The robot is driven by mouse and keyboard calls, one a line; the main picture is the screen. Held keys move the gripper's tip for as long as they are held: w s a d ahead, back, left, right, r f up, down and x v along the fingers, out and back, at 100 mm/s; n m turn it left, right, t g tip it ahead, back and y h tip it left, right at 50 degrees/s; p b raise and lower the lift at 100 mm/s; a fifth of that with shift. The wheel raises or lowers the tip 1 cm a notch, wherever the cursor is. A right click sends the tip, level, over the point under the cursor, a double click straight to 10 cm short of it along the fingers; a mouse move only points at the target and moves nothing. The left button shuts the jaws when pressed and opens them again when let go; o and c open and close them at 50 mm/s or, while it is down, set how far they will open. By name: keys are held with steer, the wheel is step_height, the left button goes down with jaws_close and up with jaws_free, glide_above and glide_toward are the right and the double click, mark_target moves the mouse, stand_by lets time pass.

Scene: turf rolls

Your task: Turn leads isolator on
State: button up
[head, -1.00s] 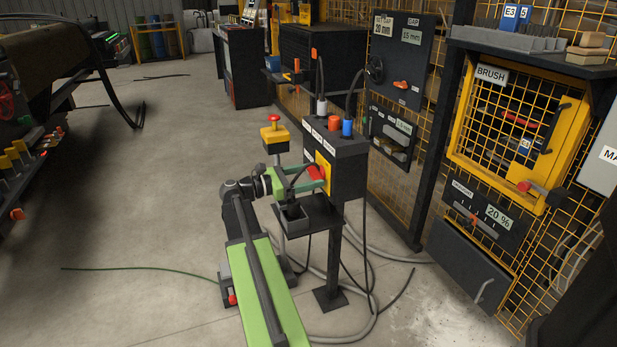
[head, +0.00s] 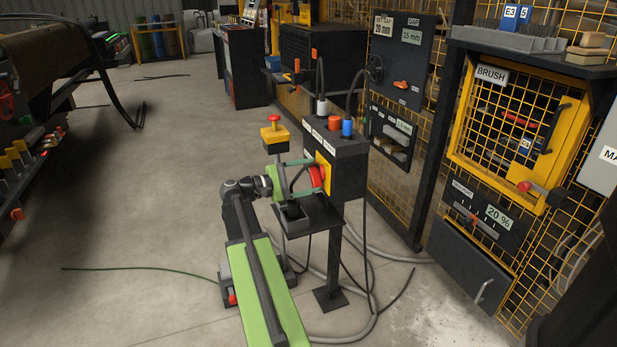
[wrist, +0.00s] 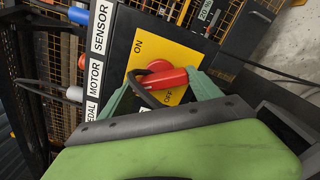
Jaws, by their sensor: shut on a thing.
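The leads isolator is a red rotary handle (head: 317,177) on a yellow plate (wrist: 143,56) on the side of a dark box on a post. In the wrist view the red handle (wrist: 168,78) lies crosswise between the words ON and OFF. My gripper (head: 314,176) is shut on the handle, with one green finger above it and one below in the head view. In the wrist view my gripper (wrist: 160,84) has its fingers at the two ends of the handle. A black loop partly covers the handle and plate.
White labels (wrist: 97,75) read SENSOR, MOTOR and part of PEDAL. A small dark tray (head: 295,222) sits under my gripper. A yellow box with a red button (head: 274,133) stands behind it.

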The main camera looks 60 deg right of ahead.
steer(key=m, duration=0.6)
steer(key=shift+m, duration=0.3)
stand_by(0.4)
steer(key=o, duration=1.4)
steer(key=shift+w, duration=0.1)
steer(key=v, duration=1.7)
steer(key=shift+w+a, duration=0.1)
steer(key=shift+w, duration=0.05)
